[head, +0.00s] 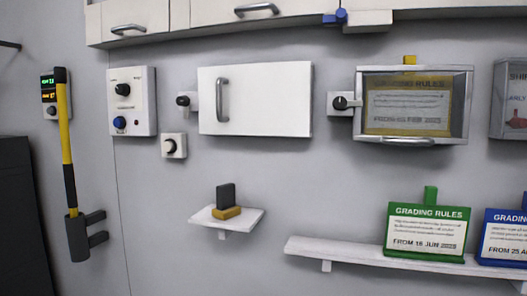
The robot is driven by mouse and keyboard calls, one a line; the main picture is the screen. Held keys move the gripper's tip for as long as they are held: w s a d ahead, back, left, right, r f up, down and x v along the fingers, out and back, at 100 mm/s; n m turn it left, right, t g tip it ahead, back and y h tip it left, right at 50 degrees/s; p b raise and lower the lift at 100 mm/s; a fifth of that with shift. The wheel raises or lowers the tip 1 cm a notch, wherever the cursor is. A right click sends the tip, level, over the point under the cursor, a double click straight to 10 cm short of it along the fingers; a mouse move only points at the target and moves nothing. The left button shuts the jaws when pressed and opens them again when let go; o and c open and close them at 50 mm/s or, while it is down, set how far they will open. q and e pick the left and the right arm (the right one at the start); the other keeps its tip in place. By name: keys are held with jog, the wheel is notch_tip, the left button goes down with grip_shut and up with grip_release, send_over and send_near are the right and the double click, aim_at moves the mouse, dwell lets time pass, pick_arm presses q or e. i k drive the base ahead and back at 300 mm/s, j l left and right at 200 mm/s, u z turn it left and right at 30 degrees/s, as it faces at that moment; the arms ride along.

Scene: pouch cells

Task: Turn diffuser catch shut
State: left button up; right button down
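No label in view names a diffuser. A small blue catch (335,17) sits under the overhead cupboards, beside a white block (368,21). A dark knob catch (183,100) is at the left edge of a white door (262,110) with a bar handle. Another dark knob catch (341,102) is at the left edge of a clear-fronted case (455,122) holding a yellow "Grading Rules" sign. I cannot tell which catch is the diffuser's, or whether each is turned shut. Both doors look closed. Neither of my grippers is in view.
A control box with knobs (144,104) and a small knob plate (174,146) are on the wall. A yellow-black pole (65,130) hangs at left. A small shelf (207,218) holds a block. A long shelf (340,252) holds green and blue signs.

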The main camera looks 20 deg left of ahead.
aim_at(183, 101)
jog(key=u, duration=1.25)
jog(key=i+j+z, duration=0.1)
jog(key=j+z, duration=0.25)
jog(key=i+j+z, duration=0.1)
jog(key=j+z, duration=0.15)
jog(key=z, duration=0.15)
